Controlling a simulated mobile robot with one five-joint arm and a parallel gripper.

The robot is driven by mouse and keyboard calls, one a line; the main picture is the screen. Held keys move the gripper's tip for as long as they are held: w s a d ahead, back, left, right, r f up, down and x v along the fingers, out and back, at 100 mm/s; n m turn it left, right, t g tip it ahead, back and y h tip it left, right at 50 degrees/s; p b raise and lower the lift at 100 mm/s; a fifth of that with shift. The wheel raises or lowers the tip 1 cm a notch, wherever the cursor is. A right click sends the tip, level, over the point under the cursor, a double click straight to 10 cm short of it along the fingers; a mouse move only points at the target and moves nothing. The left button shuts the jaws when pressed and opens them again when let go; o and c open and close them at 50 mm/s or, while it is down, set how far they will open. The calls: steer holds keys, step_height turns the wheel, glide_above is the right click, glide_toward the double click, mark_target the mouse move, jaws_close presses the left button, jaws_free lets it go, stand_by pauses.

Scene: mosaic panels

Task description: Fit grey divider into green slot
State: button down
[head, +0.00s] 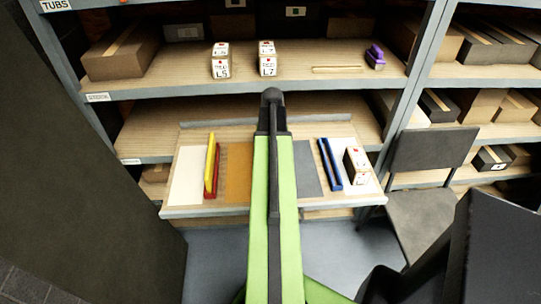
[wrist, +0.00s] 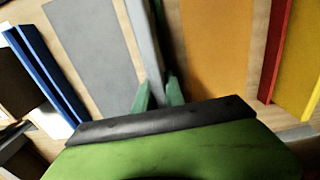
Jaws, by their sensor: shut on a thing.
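The grey divider (wrist: 146,50) is a long, pale grey strip in the wrist view. It runs from the top edge down between the two green fingers of my gripper (wrist: 158,90), which is shut on it. A dark green strip, apparently part of the green slot (wrist: 164,35), shows along the divider's right side. Most of the slot is hidden, and I cannot tell whether the divider is seated in it or just beside it. In the head view my own arm covers the gripper, divider and slot.
On the tray (head: 230,211), the orange panel (head: 238,170) and grey panel (head: 306,170) lie either side of my arm. Red (head: 210,170) and yellow strips stand left, blue strips (head: 330,165) right. A labelled box (head: 356,167) stands at right; a chair (head: 425,205) is beyond.

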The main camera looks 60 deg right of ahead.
steer(key=shift+f+b, duration=0.65)
steer(key=shift+r, duration=0.1)
steer(key=c, duration=1.4)
jaws_free()
step_height(320, 180, up, 13)
steer(key=p, duration=1.3)
steer(key=shift+r, duration=0.2)
steer(key=shift+f, duration=0.1)
